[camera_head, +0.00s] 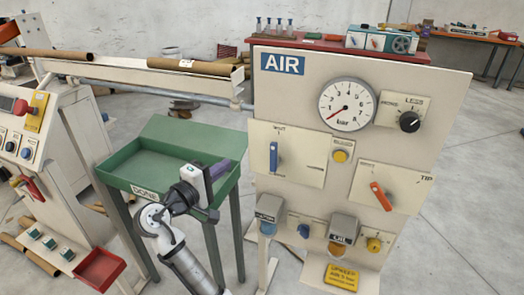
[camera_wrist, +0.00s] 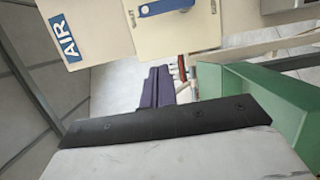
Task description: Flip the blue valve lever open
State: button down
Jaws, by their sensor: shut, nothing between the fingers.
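The blue valve lever (camera_head: 273,157) stands upright on a cream plate on the left side of the AIR panel (camera_head: 300,100). In the wrist view the lever (camera_wrist: 165,7) shows at the top edge, partly cut off, lying sideways in that picture. My gripper (camera_head: 222,168) is in front of the green tray, to the left of the lever and apart from it. Its purple fingers (camera_wrist: 158,86) are shut together in the wrist view, with nothing between them.
A pressure gauge (camera_head: 346,104), a black knob (camera_head: 409,122) and an orange lever (camera_head: 381,196) are on the same panel. The green tray (camera_head: 160,135) stands behind my arm. A red bin (camera_head: 101,268) is at lower left. Open floor lies right of the panel.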

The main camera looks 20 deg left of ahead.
aim_at(274, 157)
jog(key=w+d+p, duration=0.4)
jog(key=w+d, duration=0.2)
jog(key=w, duration=0.3)
jog(key=shift+w+d, duration=0.25)
jog(key=shift+d, duration=0.1)
dwell(0.4)
jog(key=shift+d+r+m, duration=0.1)
jog(key=shift+d+m, duration=0.1)
jog(key=shift+m, duration=0.2)
